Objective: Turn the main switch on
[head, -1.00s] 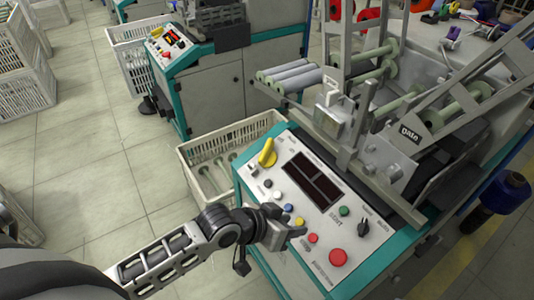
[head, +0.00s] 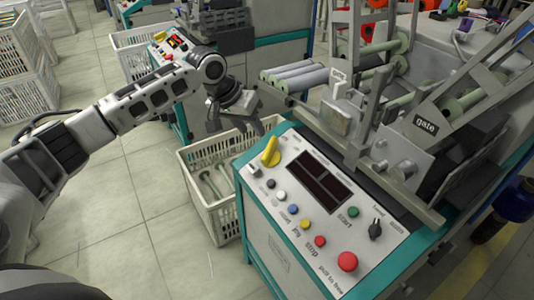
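The control panel (head: 290,215) on the near machine is white with a teal edge. A yellow rotary handle (head: 271,153), likely the main switch, stands at its upper left corner, tilted up to the right. The panel's display (head: 320,182) is dark. My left gripper (head: 236,124) hangs above the crate, up and left of the yellow handle and apart from it. Its fingers look spread, with nothing between them. My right gripper is out of view.
The panel also carries several small buttons, a red push button (head: 347,262) and a black knob (head: 375,229). A white crate (head: 215,222) with bobbins stands left of the machine. The rollers and gate frame (head: 425,130) rise behind the panel.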

